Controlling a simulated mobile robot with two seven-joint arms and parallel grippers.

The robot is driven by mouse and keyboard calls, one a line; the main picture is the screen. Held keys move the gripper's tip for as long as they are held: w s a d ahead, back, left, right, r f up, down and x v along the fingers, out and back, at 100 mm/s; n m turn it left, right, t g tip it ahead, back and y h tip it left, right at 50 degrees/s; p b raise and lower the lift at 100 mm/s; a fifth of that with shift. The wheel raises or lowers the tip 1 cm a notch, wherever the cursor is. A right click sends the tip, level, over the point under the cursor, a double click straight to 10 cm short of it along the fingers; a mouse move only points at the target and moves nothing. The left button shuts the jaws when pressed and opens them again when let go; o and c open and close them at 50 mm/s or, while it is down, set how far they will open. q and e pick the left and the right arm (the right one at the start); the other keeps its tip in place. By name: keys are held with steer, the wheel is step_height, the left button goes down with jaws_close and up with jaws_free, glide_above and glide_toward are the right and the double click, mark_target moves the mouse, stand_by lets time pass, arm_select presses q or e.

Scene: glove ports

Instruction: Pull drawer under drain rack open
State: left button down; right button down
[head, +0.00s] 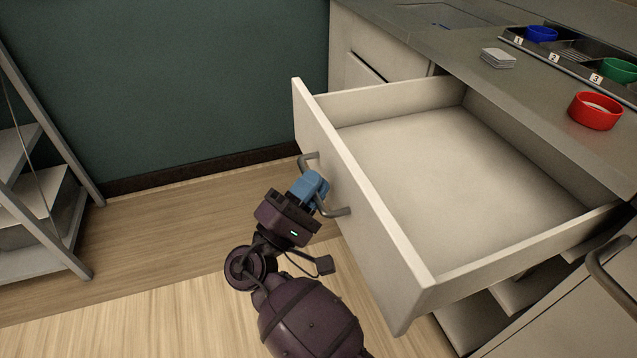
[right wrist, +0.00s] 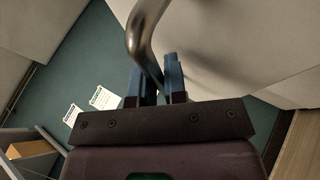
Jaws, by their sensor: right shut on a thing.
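The drawer (head: 450,180) under the counter stands wide open, and its pale inside is empty. Its curved grey handle (head: 337,211) is on the front panel. My right gripper (head: 318,186) is shut on this handle, with its blue fingers around the bar. In the right wrist view the handle (right wrist: 148,40) runs down between the two blue fingers (right wrist: 160,83). The drain rack (head: 575,57) sits on the counter above, with numbered slots, a blue bowl (head: 541,34) and a green bowl (head: 619,70). My left gripper is not in view.
A red bowl (head: 595,112) and a small stack of pale squares (head: 498,58) stand on the counter (head: 480,85). A grey metal shelf unit (head: 75,160) is at the left. The wooden floor (head: 165,240) between it and the drawer is clear.

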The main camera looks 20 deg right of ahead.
steer(key=c, duration=1.5)
jaws_free()
steer(key=shift+v, duration=3.75)
